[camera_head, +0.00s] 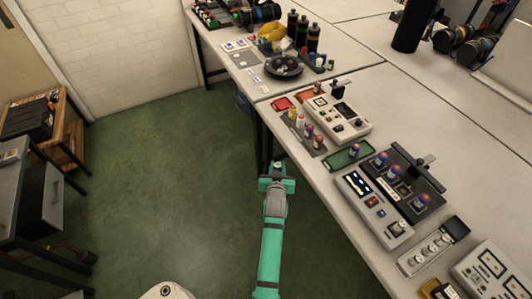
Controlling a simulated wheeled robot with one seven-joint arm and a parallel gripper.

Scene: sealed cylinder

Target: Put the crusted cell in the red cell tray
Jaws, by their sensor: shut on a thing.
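My teal gripper (277,178) hangs over the green floor, left of the long table's edge. It is shut on a small greyish thing (278,166), which I take to be the crusted cell; it is mostly hidden and too small to show its crust. The red cell tray (282,104) is a small flat red tray at the table's near edge, up and to the right of my gripper. No cell shows in it. An orange-red tray (306,94) lies just right of it.
Several cells (309,131) stand on a grey strip by the table edge. A green tray (342,161) holds one cell. Testers (343,112) and a cell-bearing device (410,185) stand beyond. A black round dish (284,67) lies farther back.

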